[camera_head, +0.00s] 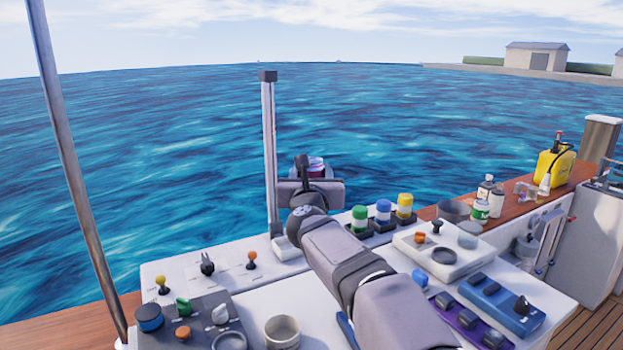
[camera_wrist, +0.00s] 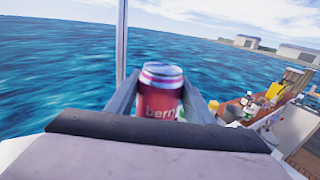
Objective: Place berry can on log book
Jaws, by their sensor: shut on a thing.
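The berry can (camera_wrist: 161,98) is red with a pale band and silver top, with "berr" readable on its side in the wrist view. My gripper (camera_wrist: 160,105) is shut on it, one finger on each side, and the can looks upright. In the head view the can (camera_head: 316,166) shows as a small dark red top behind my wrist, raised above the hatch against the water. My gripper's fingers are mostly hidden there by my own arm. I cannot make out a log book for certain in either view.
A thin pole (camera_head: 270,150) stands just left of my gripper. Green, blue and yellow-capped jars (camera_head: 382,212) stand right of my arm. Panels with knobs (camera_head: 190,322) and switches (camera_head: 500,302) cover the front. Bottles (camera_head: 485,190) and a yellow sprayer (camera_head: 554,165) stand on the wooden ledge.

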